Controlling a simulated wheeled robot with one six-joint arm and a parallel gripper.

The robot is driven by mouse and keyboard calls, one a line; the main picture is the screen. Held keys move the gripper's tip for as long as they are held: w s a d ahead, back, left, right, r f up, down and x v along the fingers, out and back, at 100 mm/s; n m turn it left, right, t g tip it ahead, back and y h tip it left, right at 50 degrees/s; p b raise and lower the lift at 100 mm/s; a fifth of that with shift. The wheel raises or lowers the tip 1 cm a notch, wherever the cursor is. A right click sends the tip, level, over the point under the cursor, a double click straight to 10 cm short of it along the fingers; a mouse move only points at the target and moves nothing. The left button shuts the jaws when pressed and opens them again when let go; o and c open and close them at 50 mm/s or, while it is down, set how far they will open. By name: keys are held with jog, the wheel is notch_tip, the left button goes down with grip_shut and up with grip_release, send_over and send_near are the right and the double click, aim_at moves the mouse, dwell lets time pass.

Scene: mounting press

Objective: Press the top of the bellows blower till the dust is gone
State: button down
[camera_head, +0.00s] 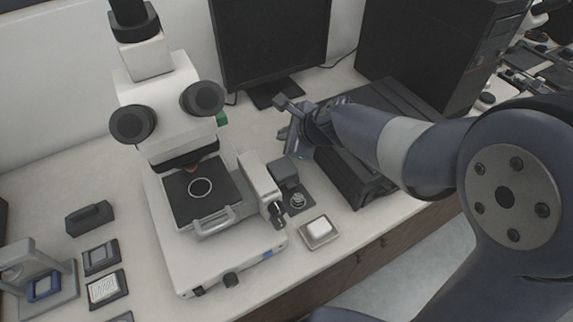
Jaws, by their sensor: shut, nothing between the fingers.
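My gripper (292,146) is shut and empty, at the end of my arm in the upper middle of the view. It is above and behind a small dark device (284,172) to the right of the microscope, which looks like the bellows blower; I cannot tell for sure. The device stands on a dark base (311,197) with a small round metal part (298,201) at its front. The gripper appears apart from the device's top, though the depth is hard to judge. Dust is too small to make out.
A large white microscope (185,110) with a dark stage stands just left. A small tray (319,232) with a white block lies in front. A black flat case (385,120) is under my arm, with a monitor (268,45) behind. Bare table shows at the front.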

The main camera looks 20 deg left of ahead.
jog(key=b, duration=0.9)
send_near(281, 165)
jog(key=a+f, duration=0.1)
jog(key=w+a, duration=0.1)
jog(key=a, duration=0.1)
jog(key=w+a+f, duration=0.1)
jog(key=shift+w+a+f, duration=0.15)
jog(key=shift+a+f, duration=0.2)
jog(key=shift+a, duration=0.05)
dwell(1.1)
jog(key=shift+f, duration=0.4)
jog(key=shift+f+b, duration=0.8)
dwell(0.8)
jog(key=shift+r, duration=0.1)
jog(key=shift+r+p, duration=1.1)
jog(key=shift+p, duration=0.05)
